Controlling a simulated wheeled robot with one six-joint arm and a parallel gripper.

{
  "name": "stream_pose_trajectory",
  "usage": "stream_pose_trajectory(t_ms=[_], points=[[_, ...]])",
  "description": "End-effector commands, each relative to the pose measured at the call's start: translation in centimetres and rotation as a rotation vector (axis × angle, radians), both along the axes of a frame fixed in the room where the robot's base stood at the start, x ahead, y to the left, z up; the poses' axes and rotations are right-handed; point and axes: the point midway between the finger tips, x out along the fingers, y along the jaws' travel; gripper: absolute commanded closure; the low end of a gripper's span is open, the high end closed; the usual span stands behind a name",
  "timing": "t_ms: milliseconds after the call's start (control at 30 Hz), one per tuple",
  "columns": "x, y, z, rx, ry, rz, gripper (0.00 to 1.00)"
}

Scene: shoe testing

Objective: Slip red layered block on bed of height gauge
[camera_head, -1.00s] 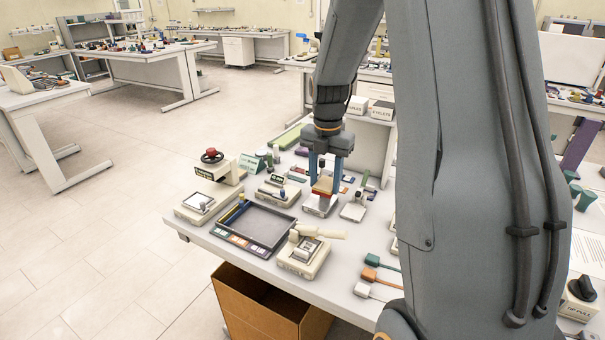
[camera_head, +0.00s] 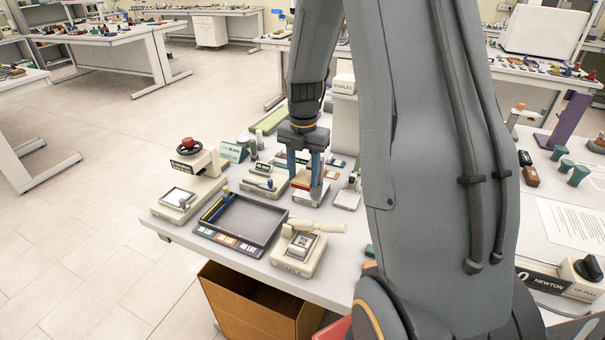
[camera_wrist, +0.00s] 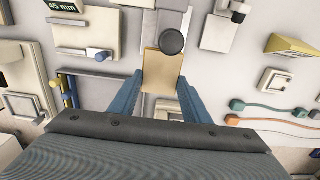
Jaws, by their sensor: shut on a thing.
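My gripper (camera_head: 304,182) is shut on the red layered block (camera_head: 301,179), which shows a tan top and a red layer beneath. In the wrist view the block's tan face (camera_wrist: 161,72) lies between the two blue fingers (camera_wrist: 162,88). A small pale device, seemingly the height gauge (camera_head: 309,196), stands directly under the gripper. In the wrist view its dark round head (camera_wrist: 171,41) overlaps the block's far end. The fingers hide much of the gauge, and I cannot tell whether the block touches its bed.
A dark tray (camera_head: 253,222) lies to the left front, with a cream press (camera_head: 300,250) beside it. A device with a red knob (camera_head: 190,160) stands at the left. Another small gauge-like device (camera_head: 348,194) is close on the right. A cardboard box (camera_head: 250,300) sits below the table edge.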

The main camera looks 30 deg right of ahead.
Motion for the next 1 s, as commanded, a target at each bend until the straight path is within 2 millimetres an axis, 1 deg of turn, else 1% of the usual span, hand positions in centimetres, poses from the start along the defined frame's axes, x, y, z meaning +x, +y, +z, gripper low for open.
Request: stream_pose_trajectory(t_ms=[400,1000], points=[[-0.1,0.1,0.0,-0.002,-0.001,0.000,0.80],[0.0,0.1,-3.3,-0.001,-0.001,0.000,0.80]])
